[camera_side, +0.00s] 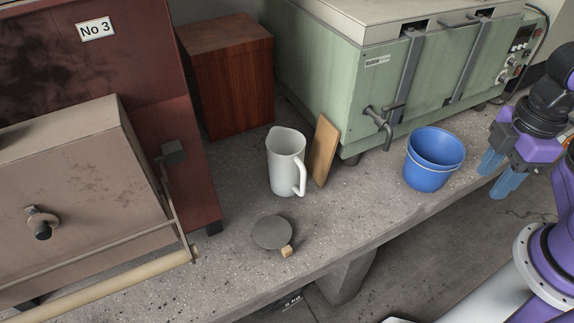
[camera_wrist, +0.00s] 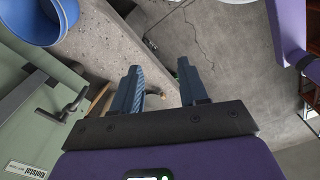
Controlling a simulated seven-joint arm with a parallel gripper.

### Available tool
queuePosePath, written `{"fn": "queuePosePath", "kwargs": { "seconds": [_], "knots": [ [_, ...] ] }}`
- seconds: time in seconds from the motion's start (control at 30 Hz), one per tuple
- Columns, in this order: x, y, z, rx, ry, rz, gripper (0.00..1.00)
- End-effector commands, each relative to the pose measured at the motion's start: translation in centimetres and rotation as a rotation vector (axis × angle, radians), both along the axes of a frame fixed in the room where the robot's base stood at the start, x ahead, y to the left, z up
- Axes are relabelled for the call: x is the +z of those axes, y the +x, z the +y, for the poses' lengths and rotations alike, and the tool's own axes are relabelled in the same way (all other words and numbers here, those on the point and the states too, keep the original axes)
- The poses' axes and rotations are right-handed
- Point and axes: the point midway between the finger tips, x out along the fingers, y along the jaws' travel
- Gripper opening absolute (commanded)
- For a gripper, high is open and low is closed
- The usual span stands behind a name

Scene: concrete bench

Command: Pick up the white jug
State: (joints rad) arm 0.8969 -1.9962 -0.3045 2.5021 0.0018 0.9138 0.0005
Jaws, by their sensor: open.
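The white jug (camera_side: 284,164) stands upright on the concrete bench (camera_side: 360,218), near its middle, with its handle to the right. My gripper (camera_side: 493,182) is at the far right of the side view, past the bench's front edge and well away from the jug. Its blue fingers are apart with nothing between them. In the wrist view my gripper (camera_wrist: 160,82) is also open and empty, above the floor beside the bench edge. I cannot make out the jug in the wrist view.
A wooden board (camera_side: 324,150) leans upright just right of the jug. Blue buckets (camera_side: 432,160), nested, stand between jug and gripper. A grey disc (camera_side: 272,232) and small wooden block (camera_side: 287,251) lie in front. A green machine (camera_side: 390,85), wooden box (camera_side: 228,75) and brown cabinet (camera_side: 110,80) stand around.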

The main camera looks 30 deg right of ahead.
Motion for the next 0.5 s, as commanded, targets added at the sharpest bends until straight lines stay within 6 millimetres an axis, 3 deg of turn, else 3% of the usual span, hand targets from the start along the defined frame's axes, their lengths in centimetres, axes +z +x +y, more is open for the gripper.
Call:
{"fn": "queuePosePath", "kwargs": {
  "seconds": [0.03, 0.1, 0.13, 0.5],
  "knots": [
    [0.00, 0.00, 0.00, 0.000, 0.000, 0.000, 0.59],
    [0.00, 0.00, 0.00, 0.000, 0.000, 0.000, 0.82],
    [0.00, 0.00, 0.00, 0.000, 0.000, 0.000, 0.88],
    [-0.32, 0.50, 0.08, 0.035, -0.035, -0.007, 0.88]
  ]
}}
